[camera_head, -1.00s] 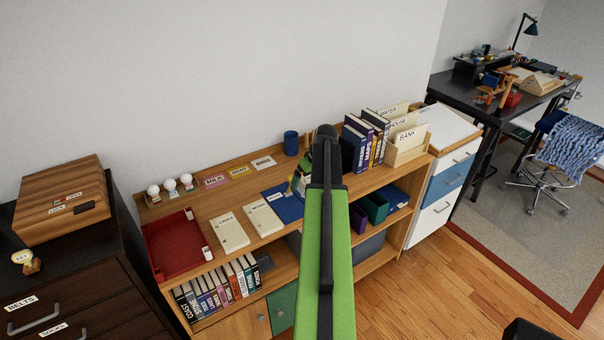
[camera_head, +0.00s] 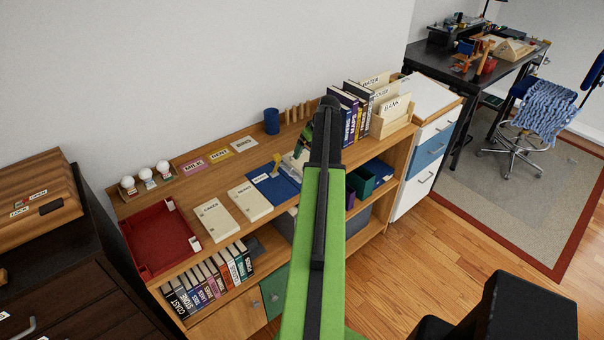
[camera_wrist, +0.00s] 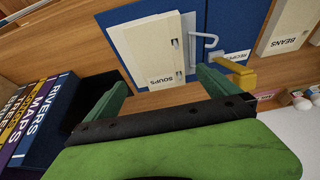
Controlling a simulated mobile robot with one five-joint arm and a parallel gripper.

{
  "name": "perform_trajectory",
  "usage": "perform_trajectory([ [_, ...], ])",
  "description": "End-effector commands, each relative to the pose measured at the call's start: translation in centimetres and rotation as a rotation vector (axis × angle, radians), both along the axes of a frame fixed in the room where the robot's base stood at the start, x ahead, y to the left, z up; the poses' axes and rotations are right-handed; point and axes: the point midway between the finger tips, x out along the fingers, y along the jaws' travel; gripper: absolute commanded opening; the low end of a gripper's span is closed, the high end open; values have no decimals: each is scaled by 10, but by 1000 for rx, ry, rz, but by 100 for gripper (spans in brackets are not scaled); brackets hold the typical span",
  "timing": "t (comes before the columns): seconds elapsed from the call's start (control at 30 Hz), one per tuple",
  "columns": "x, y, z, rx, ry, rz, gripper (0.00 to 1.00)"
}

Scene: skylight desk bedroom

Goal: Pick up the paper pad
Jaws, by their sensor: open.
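A cream paper pad marked SOUPS (camera_wrist: 155,50) lies on a blue board (camera_wrist: 112,17) marked RECIPES in the wrist view. In the head view the pad (camera_head: 291,163) is mostly hidden behind my arm, and the blue board (camera_head: 284,190) shows to its left. Two similar cream pads, CAKES (camera_head: 217,220) and BEANS (camera_head: 250,201), lie further left on the shelf top. My gripper (camera_wrist: 160,97) is open and empty. Its green fingers point toward the SOUPS pad's lettered edge, apart from each other with bare wood between. I cannot tell whether they touch it.
A yellow piece (camera_wrist: 242,76) stands beside the pad near a pale hook. Upright books (camera_head: 352,113) and a card box (camera_head: 391,122) stand to the right. A red tray (camera_head: 158,241) and blue cup (camera_head: 271,121) are on the shelf top. Wooden floor (camera_head: 425,255) is open at right.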

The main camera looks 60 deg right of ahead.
Motion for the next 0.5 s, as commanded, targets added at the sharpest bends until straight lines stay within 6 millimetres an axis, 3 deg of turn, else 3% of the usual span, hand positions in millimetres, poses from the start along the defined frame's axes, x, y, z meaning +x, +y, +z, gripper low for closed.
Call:
perform_trajectory([
  [0.03, 5, -2, -21, 0, 0, 1, 100],
  [0.1, 10, -3, -31, 0, 0, 1, 100],
  [0.33, 14, -3, -32, 1, 0, 1, 100],
  [0.5, 20, -3, -55, 0, 0, 3, 100],
])
